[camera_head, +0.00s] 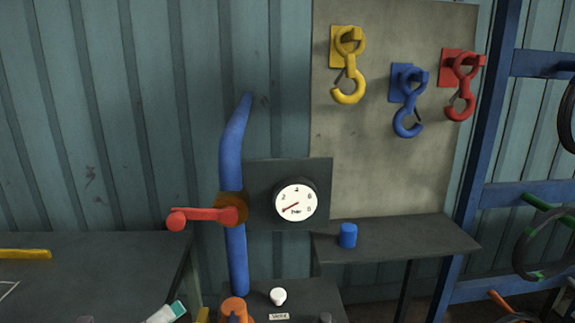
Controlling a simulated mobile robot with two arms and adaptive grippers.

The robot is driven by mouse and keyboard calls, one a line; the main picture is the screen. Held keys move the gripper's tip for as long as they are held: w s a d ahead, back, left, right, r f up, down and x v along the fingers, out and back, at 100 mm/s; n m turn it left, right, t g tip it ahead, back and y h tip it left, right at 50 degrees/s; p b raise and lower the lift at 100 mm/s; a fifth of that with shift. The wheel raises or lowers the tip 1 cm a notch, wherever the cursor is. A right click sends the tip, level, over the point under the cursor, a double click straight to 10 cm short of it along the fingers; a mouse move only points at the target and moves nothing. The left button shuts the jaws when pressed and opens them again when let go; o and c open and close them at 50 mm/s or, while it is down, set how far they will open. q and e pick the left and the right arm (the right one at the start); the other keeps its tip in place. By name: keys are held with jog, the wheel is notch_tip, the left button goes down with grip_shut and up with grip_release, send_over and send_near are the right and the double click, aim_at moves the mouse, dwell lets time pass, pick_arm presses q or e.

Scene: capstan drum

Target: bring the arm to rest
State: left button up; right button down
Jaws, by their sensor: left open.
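My left gripper (281,319) shows only as two dark fingertips at the bottom edge, spread wide apart, so it is open. The left tip overlaps an orange round part (235,303). A white knob (278,296) above a label stands just beyond the gap, apart from the tips. The rest of the left arm is below the picture. My right gripper is not in view.
A blue pipe (236,265) carries a red lever (203,215) pointing left, beside a gauge (295,202). A shelf (410,239) holds a blue cylinder (348,235). Hooks hang on the board (350,160). A bench (90,270) and a blue rack (480,150) flank this area.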

pick_arm(q)
jog(key=w+a+f+n+t+y, duration=0.1)
jog(key=a+f+n+t+y, duration=0.15)
jog(key=f+n+y, duration=0.6)
jog(key=w+a+f+n+t+y, duration=0.1)
jog(key=a+f+n+t+y, duration=0.15)
jog(key=n+y, duration=1.1)
jog(key=s+d+f+n+g+h, duration=0.1)
jog(key=s+d+f+n+g, duration=0.1)
jog(key=s+f+n+g, duration=0.45)
jog(key=s+d+f+n+g+h, duration=0.1)
jog(key=s+f+n+g, duration=0.15)
jog(key=s, duration=0.65)
jog(key=s+d+f+n+g, duration=0.2)
jog(key=s+f+n+g, duration=0.3)
jog(key=s, duration=0.3)
notch_tip(320, 180, down, 26)
jog(key=s+p, duration=0.2)
jog(key=s+a+f+g+p, duration=0.2)
jog(key=s+a+f, duration=0.1)
jog(key=s+f, duration=1)
jog(key=s, duration=0.2)
jog(key=shift+s, duration=0.3)
